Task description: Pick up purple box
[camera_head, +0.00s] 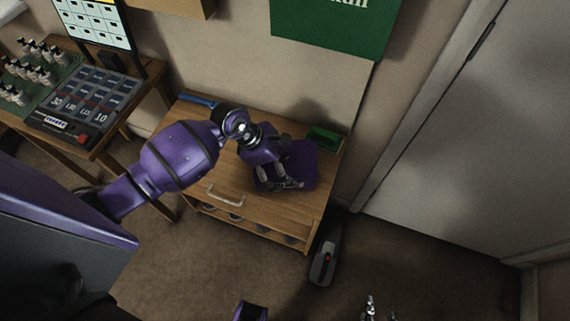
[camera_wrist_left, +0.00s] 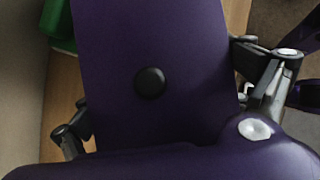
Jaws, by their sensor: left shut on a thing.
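The purple box (camera_head: 300,160) is on the small wooden cabinet (camera_head: 185,112), near its right side. In the left wrist view the box (camera_wrist_left: 110,50) fills the middle and has a round black knob (camera_wrist_left: 150,82) on its face. My left gripper (camera_head: 280,182) reaches over the box from the left and is shut on it. In the wrist view its fingers (camera_wrist_left: 165,110) lie on opposite sides of the box. I cannot tell whether the box is lifted. Part of my right gripper (camera_head: 372,308) shows at the bottom edge; its opening is unclear.
A green object (camera_head: 325,138) lies behind the box, close to it. A blue item (camera_head: 198,101) lies at the cabinet's back left. A grey device with a red part (camera_head: 325,257) is on the floor to the right. A desk with a control panel (camera_head: 88,105) stands at left.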

